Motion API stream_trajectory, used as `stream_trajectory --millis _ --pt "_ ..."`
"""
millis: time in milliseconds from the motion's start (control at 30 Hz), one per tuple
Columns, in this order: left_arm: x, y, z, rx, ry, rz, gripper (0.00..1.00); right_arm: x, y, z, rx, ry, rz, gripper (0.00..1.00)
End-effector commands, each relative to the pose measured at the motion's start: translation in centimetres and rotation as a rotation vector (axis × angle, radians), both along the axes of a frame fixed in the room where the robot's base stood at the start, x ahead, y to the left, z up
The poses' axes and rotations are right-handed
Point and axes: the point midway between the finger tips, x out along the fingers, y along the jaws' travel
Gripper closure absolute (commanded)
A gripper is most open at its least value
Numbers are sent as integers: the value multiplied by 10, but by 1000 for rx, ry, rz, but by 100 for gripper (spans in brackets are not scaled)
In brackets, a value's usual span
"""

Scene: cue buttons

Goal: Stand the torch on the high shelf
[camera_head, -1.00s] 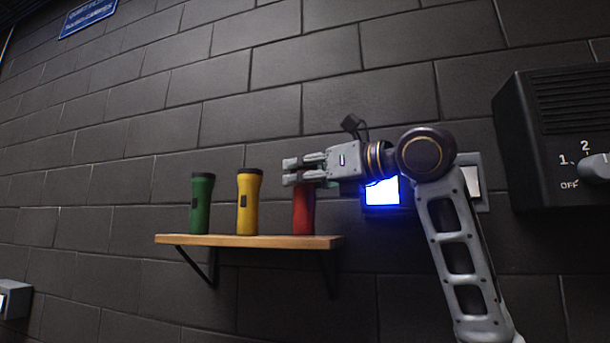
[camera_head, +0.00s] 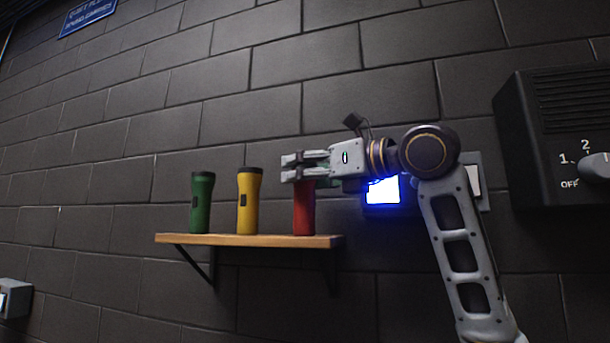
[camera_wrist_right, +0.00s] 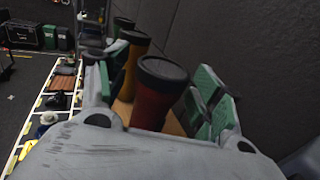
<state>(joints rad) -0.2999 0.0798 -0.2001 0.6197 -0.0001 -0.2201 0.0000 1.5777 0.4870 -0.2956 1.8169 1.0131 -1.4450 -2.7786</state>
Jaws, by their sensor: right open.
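A wooden shelf (camera_head: 215,239) on the wall holds three upright torches in a row. The green torch (camera_head: 202,205) is at the left, the yellow torch (camera_head: 248,203) in the middle and the red torch (camera_head: 303,212) at the right. My right gripper (camera_head: 290,168) is open at the top of the red torch and hides its upper end in the head view. In the right wrist view the red torch (camera_wrist_right: 154,98) with its black cap stands between the open green-padded fingers. The yellow torch (camera_wrist_right: 131,70) stands behind it. My left gripper is not in view.
A lit blue-white panel (camera_head: 383,191) is on the wall just right of the shelf, behind my right wrist. A black box with a dial (camera_head: 560,140) is mounted at the far right. The wall above the shelf is clear.

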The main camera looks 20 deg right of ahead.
Motion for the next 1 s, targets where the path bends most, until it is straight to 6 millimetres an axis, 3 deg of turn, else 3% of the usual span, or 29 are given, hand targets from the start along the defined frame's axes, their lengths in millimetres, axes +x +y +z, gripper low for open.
stream_trajectory --millis 700,1000 --pt "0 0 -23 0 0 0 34 -79 -54 -1 1 -1 -2 34" --pt "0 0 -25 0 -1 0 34 -96 -64 -1 0 -1 -1 34"
